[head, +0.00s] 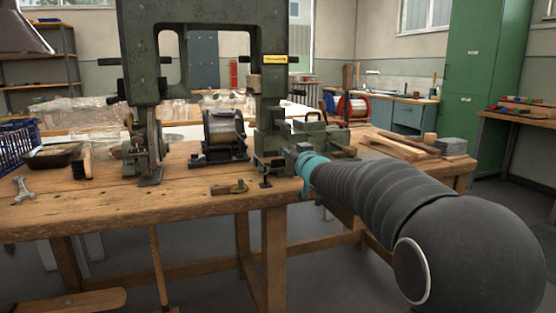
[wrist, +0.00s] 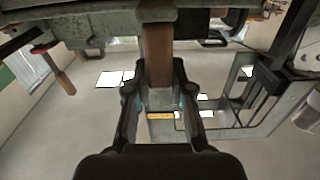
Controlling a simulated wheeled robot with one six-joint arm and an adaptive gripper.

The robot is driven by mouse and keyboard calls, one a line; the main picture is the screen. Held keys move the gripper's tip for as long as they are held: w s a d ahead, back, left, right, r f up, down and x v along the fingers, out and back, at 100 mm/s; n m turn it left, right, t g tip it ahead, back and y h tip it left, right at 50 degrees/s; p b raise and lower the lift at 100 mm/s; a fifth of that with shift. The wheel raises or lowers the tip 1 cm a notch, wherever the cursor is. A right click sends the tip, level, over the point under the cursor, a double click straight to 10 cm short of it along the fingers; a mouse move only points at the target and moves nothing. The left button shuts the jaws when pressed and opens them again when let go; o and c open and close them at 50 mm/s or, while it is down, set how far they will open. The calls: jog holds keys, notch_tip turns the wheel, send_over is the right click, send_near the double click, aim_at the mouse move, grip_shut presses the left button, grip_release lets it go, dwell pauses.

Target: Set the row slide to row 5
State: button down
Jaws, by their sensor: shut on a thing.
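The green tufting machine (head: 200,28) stands on the wooden bench, with a green slide assembly (head: 320,130) low on its right side. My gripper (head: 302,160) is at the front of that assembly, beyond my dark ribbed arm, which hides part of it. In the wrist view my gripper (wrist: 160,92) is shut on a brown handle (wrist: 157,52), with one finger on each side. The handle runs up to a grey-green metal part (wrist: 75,15) at the top of that view. I cannot read any row marking or tell which row the slide stands at.
A wire spool (head: 224,130) stands on the bench left of the slide. A small wooden block with metal (head: 229,188) lies near the front edge. A brush (head: 82,164), a wrench (head: 22,190) and a dark tray (head: 55,155) are at left. Wooden boards (head: 400,146) lie at right.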

jog(key=shift+a, duration=0.15)
jog(key=c, duration=1.4)
grip_release()
jog(key=o, duration=0.4)
jog(key=shift+s+a, duration=0.1)
jog(key=shift+a, duration=0.15)
jog(key=shift+d, duration=0.1)
jog(key=shift+d, duration=0.1)
